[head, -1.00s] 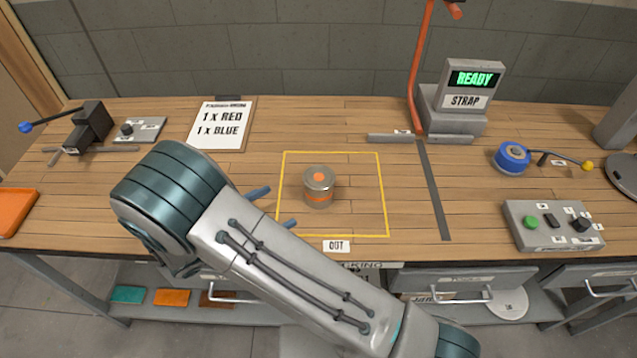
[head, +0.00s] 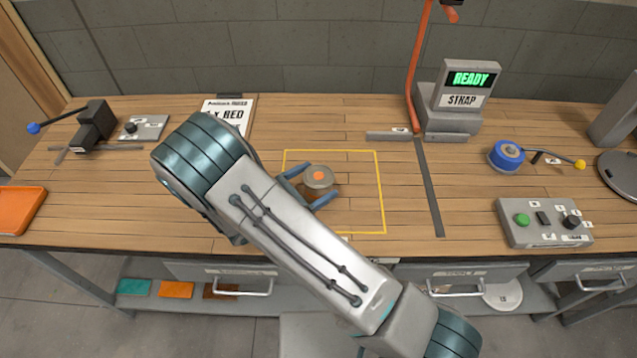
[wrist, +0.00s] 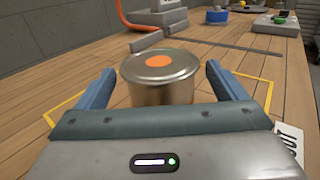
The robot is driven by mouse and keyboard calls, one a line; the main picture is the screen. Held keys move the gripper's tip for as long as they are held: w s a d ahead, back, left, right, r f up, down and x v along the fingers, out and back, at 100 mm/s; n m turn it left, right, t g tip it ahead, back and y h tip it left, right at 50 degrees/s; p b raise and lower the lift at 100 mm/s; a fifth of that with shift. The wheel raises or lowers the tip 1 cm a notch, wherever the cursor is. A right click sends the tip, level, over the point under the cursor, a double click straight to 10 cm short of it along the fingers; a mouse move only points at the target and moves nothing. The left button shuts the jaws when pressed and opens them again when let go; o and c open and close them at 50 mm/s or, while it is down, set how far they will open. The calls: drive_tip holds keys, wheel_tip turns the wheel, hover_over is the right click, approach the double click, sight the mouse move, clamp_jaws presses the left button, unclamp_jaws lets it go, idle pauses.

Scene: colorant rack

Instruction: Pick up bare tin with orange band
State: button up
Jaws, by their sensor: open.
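The bare metal tin (head: 319,179) stands upright inside the yellow outlined square on the bench, with an orange dot on its lid. In the wrist view the tin (wrist: 160,75) sits between the two blue fingers, its lower part hidden by my gripper body. Its orange band is not visible now. My gripper (head: 311,185) is open, with one finger on each side of the tin. In the wrist view my gripper (wrist: 158,88) shows a gap between each finger and the tin.
The yellow square (head: 384,200) is otherwise clear. A strapping machine (head: 466,95) with a READY screen stands at the back right. A button box (head: 544,222) and a blue round device (head: 507,156) are at the right. An orange tray (head: 20,210) lies far left.

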drive_tip(key=shift+w+d, duration=0.45)
drive_tip(key=shift+d, duration=0.15)
drive_tip(key=c, duration=1.3)
drive_tip(key=shift+r, duration=0.25)
